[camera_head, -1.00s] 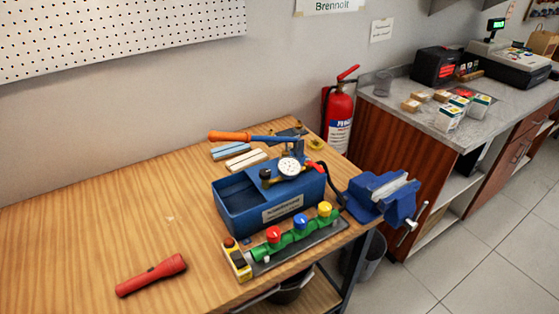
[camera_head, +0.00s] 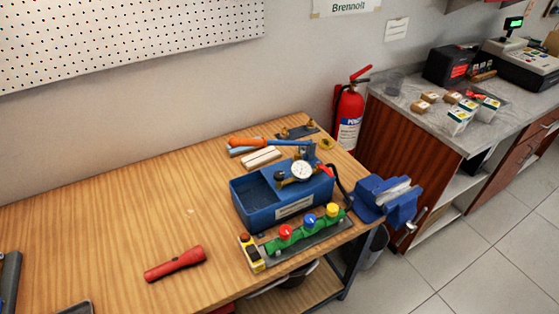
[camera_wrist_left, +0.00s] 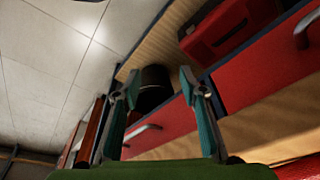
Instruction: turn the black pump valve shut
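The blue test pump (camera_head: 262,212) stands on the wooden workbench, an open trough with a white round gauge (camera_head: 302,171) on top. Its lever with an orange grip (camera_head: 246,142) lies across the back, pointing left. A small dark knob (camera_head: 279,176) sits left of the gauge; it may be the black valve, but it is too small to tell its setting. My left gripper (camera_wrist_left: 158,88) shows only in the left wrist view, fingers apart and nothing between them, facing the shelf and drawers under a bench. My right gripper is not in view.
A green manifold (camera_head: 305,231) with red, blue and yellow knobs lies before the pump, beside a yellow device (camera_head: 251,253). A blue vice (camera_head: 388,198) is at the right edge. A red torch (camera_head: 175,263) lies left, with free bench around it. Dark objects show at the left edge.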

